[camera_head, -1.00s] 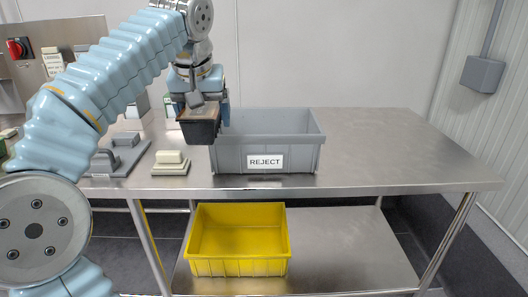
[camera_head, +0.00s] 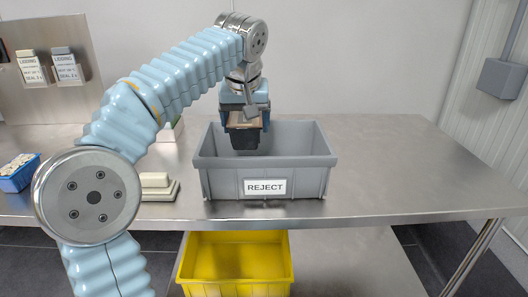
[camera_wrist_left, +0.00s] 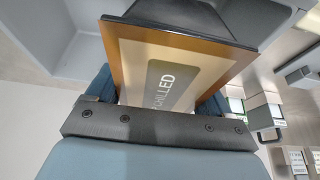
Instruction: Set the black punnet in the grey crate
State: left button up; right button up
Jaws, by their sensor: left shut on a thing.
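The black punnet (camera_head: 244,138) has a brown-edged lid and hangs under my left gripper (camera_head: 244,118), which is shut on it. In the head view the punnet is over the left part of the grey crate (camera_head: 316,180), its lower part below the level of the back rim. Whether it touches the crate floor cannot be told. The crate stands on the steel table and bears a REJECT label. In the left wrist view the punnet's lid (camera_wrist_left: 205,60) reads "CHILLED", with the grey crate wall (camera_wrist_left: 45,35) beside it. My right gripper is not in view.
A yellow crate (camera_head: 238,258) sits on the shelf below the table. A cream block on a base (camera_head: 157,188) stands left of the grey crate. A blue tray with pale items (camera_head: 18,173) is at far left. The table (camera_head: 410,165) is clear on the right.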

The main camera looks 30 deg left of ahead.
pick_arm(q)
jog(key=w+f, duration=0.1)
jog(key=f, duration=0.1)
jog(key=w+d+f, duration=0.1)
jog(key=f, duration=0.2)
jog(key=w+d+f+b, duration=0.1)
jog(key=w+f, duration=0.1)
jog(key=f, duration=0.1)
jog(key=shift+d+f, duration=0.1)
jog(key=shift+d, duration=0.1)
jog(key=shift+f, duration=0.3)
jog(key=shift+s, duration=0.1)
jog(key=shift+f+b, duration=0.45)
jog(key=shift+f, duration=0.15)
jog(key=o, duration=1.4)
jog(key=shift+r, duration=0.15)
jog(key=p+v, duration=0.2)
jog(key=v, duration=1.1)
jog(key=shift+p, duration=0.4)
